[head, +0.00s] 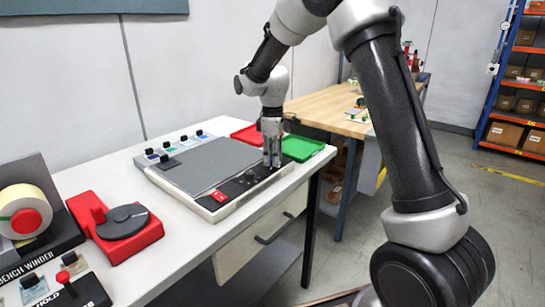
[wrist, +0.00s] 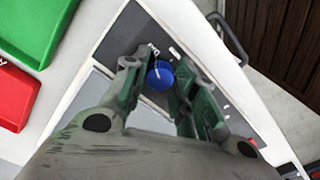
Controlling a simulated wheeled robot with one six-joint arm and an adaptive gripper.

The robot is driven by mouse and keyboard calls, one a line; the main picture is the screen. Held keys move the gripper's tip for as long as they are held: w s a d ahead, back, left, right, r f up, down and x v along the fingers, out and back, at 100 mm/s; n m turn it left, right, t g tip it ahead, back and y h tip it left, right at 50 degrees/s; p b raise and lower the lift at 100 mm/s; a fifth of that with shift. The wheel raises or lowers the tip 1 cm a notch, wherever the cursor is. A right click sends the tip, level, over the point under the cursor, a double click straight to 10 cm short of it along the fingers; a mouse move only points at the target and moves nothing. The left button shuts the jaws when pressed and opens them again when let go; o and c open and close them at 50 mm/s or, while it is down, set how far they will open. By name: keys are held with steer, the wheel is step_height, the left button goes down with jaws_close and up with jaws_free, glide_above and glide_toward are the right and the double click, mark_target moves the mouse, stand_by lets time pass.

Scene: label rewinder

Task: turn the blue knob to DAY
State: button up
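The blue knob (wrist: 160,75) sits on a dark panel strip in the wrist view, with a thin white line on its top. In the head view my gripper (head: 272,157) points straight down at the dark front strip (head: 242,184) of the console, and the knob is hidden behind the fingers. Small white marks lie around the knob, but I cannot read which one is DAY.
A red tray (head: 247,134) and a green tray (head: 302,148) lie just behind my gripper. A red button (head: 220,196) is on the same strip. A red device with a dark disc (head: 125,220) and a bench winder (head: 25,215) stand to the left.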

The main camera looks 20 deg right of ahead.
steer(key=shift+o, duration=1.4)
steer(key=shift+r, duration=0.1)
step_height(320, 180, up, 12)
